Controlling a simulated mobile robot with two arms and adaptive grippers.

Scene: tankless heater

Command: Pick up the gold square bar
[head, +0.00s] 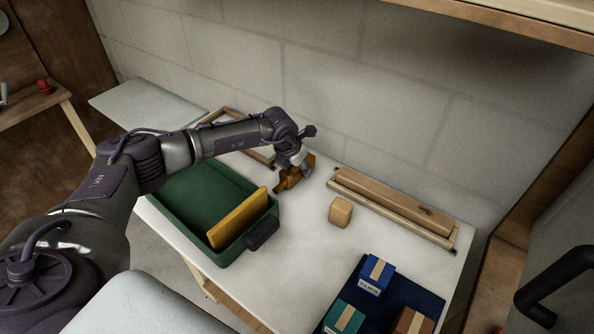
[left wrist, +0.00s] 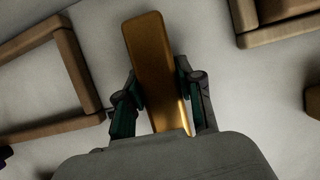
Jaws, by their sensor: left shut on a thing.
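The gold square bar (left wrist: 153,45) lies between the two fingers of my left gripper (left wrist: 159,92) in the left wrist view, and the fingers are shut on its sides. In the head view my left gripper (head: 295,172) reaches down at the back of the white table and partly hides the bar (head: 283,185). The bar's lower side is hidden, so I cannot tell whether it still touches the table. My right gripper is not in view.
A green tray (head: 172,215) with a yellow slab (head: 238,218) stands left. A small tan block (head: 341,212) sits right of my gripper. A wooden frame (head: 395,202) lies along the wall. A dark blue mat (head: 421,301) with small boxes is at front right.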

